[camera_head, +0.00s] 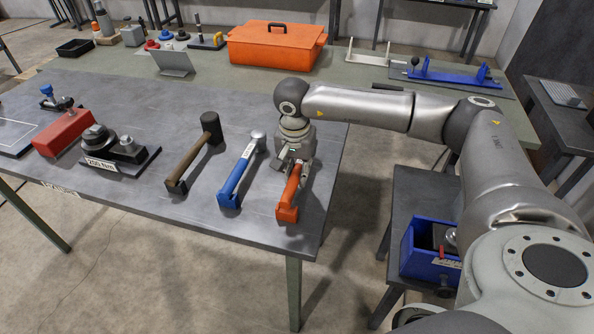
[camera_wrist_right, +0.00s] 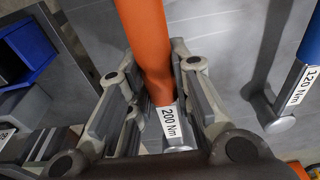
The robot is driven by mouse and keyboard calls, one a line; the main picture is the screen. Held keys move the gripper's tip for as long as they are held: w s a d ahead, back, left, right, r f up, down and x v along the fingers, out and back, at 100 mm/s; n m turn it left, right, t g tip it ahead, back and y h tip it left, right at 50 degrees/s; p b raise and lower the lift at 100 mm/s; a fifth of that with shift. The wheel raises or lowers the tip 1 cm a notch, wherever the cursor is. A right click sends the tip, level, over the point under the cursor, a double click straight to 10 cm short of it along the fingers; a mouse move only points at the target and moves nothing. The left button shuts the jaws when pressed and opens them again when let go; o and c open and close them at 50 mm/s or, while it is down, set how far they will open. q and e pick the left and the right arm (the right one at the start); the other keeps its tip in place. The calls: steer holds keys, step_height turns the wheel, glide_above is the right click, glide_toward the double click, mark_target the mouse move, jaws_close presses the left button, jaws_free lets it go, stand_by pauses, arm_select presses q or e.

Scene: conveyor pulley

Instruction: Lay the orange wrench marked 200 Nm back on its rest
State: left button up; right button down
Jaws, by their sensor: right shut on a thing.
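The orange wrench (camera_head: 293,186) is near the right front edge of the grey table, with its handle toward the front. An orange block (camera_head: 287,213) shows at its near end; I cannot tell whether the handle touches it. In the right wrist view the orange handle (camera_wrist_right: 145,45) runs down between the fingers to a grey head with a white "200 Nm" label (camera_wrist_right: 171,122). My right gripper (camera_head: 293,172) is shut on the wrench from above, fingers on both sides. My left gripper is not in view.
A blue wrench (camera_head: 240,175) marked 120 Nm lies just left, then a dark hammer-like tool (camera_head: 195,152). A pulley stand (camera_head: 100,145) labelled 200 Nm and a red block (camera_head: 62,133) are farther left. A blue bin (camera_head: 432,250) stands right of the table; an orange toolbox (camera_head: 277,46) is behind.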

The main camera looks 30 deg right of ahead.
steer(key=shift+f+b, duration=0.8)
steer(key=shift+f, duration=0.1)
steer(key=c, duration=1.2)
jaws_free()
steer(key=shift+s+a+r+p, duration=0.1)
steer(key=shift+r+p, duration=0.75)
steer(key=shift+r, duration=0.5)
steer(key=shift+s+a+r+p, duration=0.15)
steer(key=shift+r+p, duration=0.7)
steer(key=shift+r, duration=0.45)
steer(key=shift+s+a+r+p, duration=0.1)
steer(key=shift+r+p, duration=0.75)
steer(key=shift+r, duration=0.5)
